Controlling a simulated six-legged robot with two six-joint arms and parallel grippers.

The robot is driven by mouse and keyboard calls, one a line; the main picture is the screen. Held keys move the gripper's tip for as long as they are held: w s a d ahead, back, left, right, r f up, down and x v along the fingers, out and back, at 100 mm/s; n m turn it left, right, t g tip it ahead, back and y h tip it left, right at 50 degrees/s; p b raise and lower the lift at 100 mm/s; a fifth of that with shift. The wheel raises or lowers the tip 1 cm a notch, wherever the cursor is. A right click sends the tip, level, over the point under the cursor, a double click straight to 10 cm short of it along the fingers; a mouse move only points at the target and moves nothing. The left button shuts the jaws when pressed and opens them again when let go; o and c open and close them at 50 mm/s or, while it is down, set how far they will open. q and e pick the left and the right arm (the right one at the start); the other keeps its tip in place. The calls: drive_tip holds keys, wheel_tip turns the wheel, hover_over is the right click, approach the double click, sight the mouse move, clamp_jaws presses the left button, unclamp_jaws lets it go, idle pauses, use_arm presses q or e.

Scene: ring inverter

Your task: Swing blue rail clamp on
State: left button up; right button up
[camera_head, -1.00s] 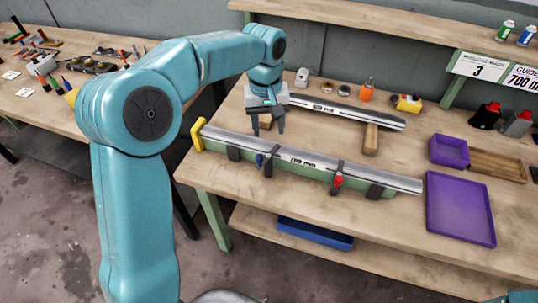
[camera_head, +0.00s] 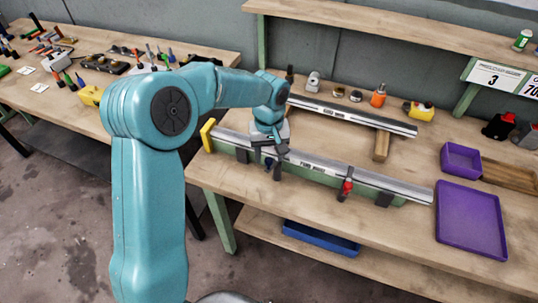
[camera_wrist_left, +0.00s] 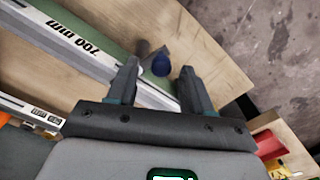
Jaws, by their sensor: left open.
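The blue rail clamp (camera_head: 269,162) is on the front rail (camera_head: 385,184), partly hidden by my left gripper (camera_head: 275,153) in the head view. In the left wrist view, its round blue knob (camera_wrist_left: 161,65) shows between and just beyond the fingertips of my left gripper (camera_wrist_left: 160,70). A dark grey part of the clamp shows beside the knob. The left fingers are spread, with nothing clearly held. I cannot tell whether they touch the clamp. A red clamp (camera_head: 347,187) is farther right on the same rail. My right gripper is not in view.
The front rail lies along a green base with a yellow end (camera_head: 207,134). A second rail (camera_head: 350,114) lies behind, near a wooden block (camera_head: 381,145). A purple tray (camera_head: 470,220) and purple bin (camera_head: 461,160) are at the right. Bare bench top lies between them and the rails.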

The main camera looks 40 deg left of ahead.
use_arm(q)
drive_tip(key=shift+s+f, duration=0.1)
drive_tip(key=shift+f, duration=0.55)
clamp_jaws()
drive_tip(key=shift+d+f+n+b, duration=0.25)
drive_tip(key=shift+d+n+b, duration=0.1)
drive_tip(key=shift+n+b, duration=0.75)
drive_tip(key=shift+d+r+n, duration=0.25)
drive_tip(key=shift+r+n, duration=0.05)
drive_tip(key=shift+n, duration=0.4)
unclamp_jaws()
